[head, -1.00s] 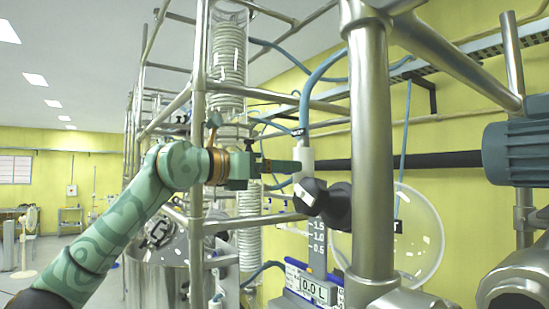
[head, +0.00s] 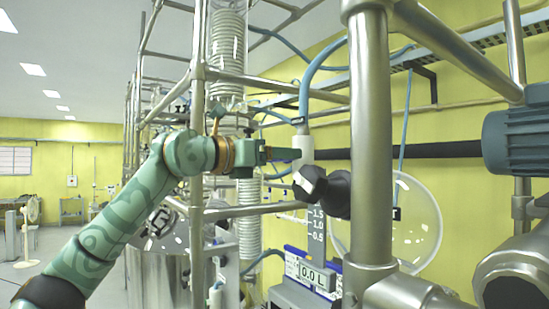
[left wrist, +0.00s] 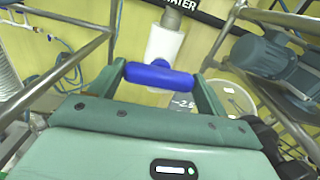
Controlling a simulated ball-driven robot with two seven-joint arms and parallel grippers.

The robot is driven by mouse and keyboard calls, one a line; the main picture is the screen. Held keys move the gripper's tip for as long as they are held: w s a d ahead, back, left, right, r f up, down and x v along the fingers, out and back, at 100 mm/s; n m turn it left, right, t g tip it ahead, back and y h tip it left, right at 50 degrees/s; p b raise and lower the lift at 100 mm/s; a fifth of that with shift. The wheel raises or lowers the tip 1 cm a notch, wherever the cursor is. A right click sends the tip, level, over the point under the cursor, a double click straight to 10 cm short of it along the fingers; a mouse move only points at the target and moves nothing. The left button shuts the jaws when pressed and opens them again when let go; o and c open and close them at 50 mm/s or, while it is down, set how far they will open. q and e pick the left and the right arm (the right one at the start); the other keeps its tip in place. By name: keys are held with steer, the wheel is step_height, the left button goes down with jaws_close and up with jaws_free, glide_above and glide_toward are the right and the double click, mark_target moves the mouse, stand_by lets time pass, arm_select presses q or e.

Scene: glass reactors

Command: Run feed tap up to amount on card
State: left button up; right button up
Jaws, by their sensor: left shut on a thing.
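The feed tap has a white body (head: 306,148) under a blue hose. It also shows in the left wrist view (left wrist: 165,42) below a metal pipe. Its blue handle (left wrist: 160,74) lies crosswise between the fingers of my left gripper (head: 290,155), which is shut on it. In the head view the handle is hidden by the fingers. The display (head: 312,275) below reads 0.0 L. A grey scale plate (head: 317,235) above it shows 1.5, 1.0 and 0.5. I cannot make out the card.
A thick steel column (head: 371,150) stands just right of the tap, with a black fitting (head: 335,192) beside it. A round glass vessel (head: 415,230) is behind. Frame tubes and a coiled glass column (head: 228,50) stand near my left arm. A blue-grey motor (head: 520,145) is at right.

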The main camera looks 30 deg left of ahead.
arm_select(q)
steer(key=shift+a+n+b, duration=0.1)
steer(key=shift+n+b, duration=1.6)
steer(key=shift+n, duration=3.5)
steer(key=o, duration=1)
steer(key=b+v, duration=0.4)
steer(key=v, duration=1.2)
steer(key=shift+s+a+b, duration=0.1)
steer(key=shift+s+b, duration=0.1)
steer(key=shift+b, duration=0.15)
